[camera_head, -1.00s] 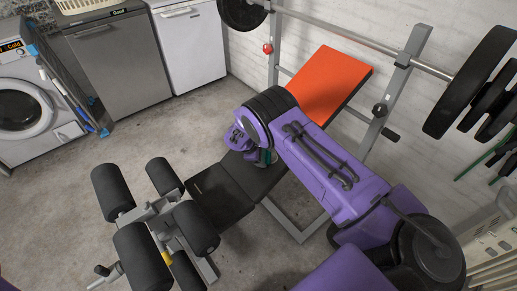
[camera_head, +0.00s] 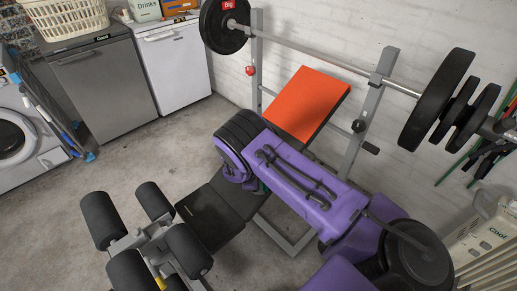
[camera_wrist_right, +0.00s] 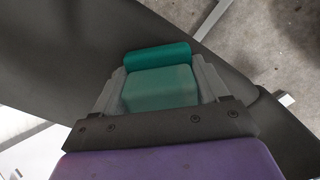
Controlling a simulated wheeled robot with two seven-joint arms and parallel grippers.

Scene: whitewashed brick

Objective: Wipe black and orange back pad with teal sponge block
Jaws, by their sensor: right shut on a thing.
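The back pad (camera_head: 305,103) of the bench stands tilted, with a bright orange face and a black edge, at the upper middle of the head view. My right gripper (camera_wrist_right: 160,72) is shut on the teal sponge block (camera_wrist_right: 158,88), held between its two grey fingers in the wrist view. A black padded surface, seemingly the bench seat, lies behind the sponge there; contact cannot be told. In the head view my purple right arm mostly hides the gripper, which is over the black seat (camera_head: 208,220), below and left of the orange face. My left gripper is out of view.
A barbell (camera_head: 325,60) with black plates (camera_head: 437,100) rests on upright posts (camera_head: 366,110) around the back pad. Black leg rollers (camera_head: 101,219) stand at the front left. Grey (camera_head: 105,85) and white (camera_head: 172,65) appliances line the back. Concrete floor (camera_head: 130,160) is clear between.

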